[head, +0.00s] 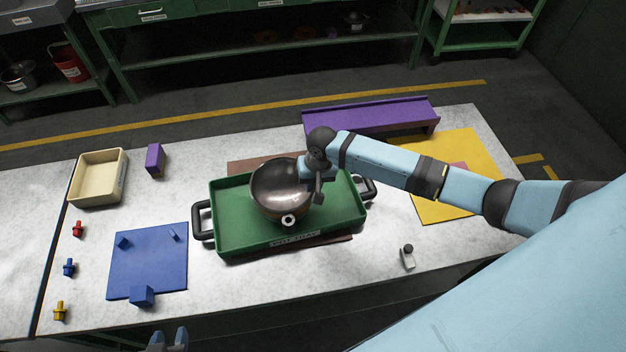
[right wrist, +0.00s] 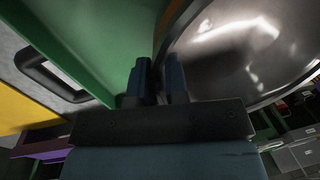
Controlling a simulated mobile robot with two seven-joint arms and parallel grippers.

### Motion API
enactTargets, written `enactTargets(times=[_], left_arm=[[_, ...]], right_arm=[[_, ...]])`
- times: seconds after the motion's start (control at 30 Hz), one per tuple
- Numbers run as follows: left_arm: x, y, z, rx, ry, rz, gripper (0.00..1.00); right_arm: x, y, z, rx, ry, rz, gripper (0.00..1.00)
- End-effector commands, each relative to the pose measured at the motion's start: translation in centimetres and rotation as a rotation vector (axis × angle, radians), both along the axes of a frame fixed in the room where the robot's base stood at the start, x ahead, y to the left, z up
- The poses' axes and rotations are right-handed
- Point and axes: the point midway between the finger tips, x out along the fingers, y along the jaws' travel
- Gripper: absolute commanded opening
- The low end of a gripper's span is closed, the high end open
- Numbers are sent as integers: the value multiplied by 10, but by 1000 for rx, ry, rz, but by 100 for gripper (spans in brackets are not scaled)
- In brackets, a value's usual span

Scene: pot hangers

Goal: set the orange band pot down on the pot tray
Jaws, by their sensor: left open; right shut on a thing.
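The dark metal pot (head: 281,186) is over the left and middle part of the green pot tray (head: 341,225), with a ring-shaped tab on its near side. In the right wrist view the pot's shiny inside (right wrist: 235,55) fills the right, with a thin orange strip at its edge. My right gripper (head: 308,184) is shut on the pot's right rim; its fingers (right wrist: 159,80) straddle the wall in the wrist view. I cannot tell whether the pot's base touches the tray. My left gripper (head: 168,340) is open and empty at the bottom edge, apart from everything.
The tray has black handles (head: 202,220) at both ends. A blue board (head: 150,265) with blue blocks and a cream bin (head: 97,178) are left. A purple bench (head: 370,115) and yellow mat (head: 455,170) are behind and right. A small grey piece (head: 408,257) lies right of the tray.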

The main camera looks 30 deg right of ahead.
Motion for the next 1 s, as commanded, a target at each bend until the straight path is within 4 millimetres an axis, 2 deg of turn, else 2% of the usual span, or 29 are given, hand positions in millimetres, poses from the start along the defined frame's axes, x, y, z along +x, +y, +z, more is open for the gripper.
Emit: enactTargets(times=[0.47,1.0], left_arm=[[-1,0,0,-1,2,0,43],[0,0,0,-1,0,1,43]], right_arm=[[1,0,0,1,-3,1,0],[1,0,-9,1,-3,1,0]])
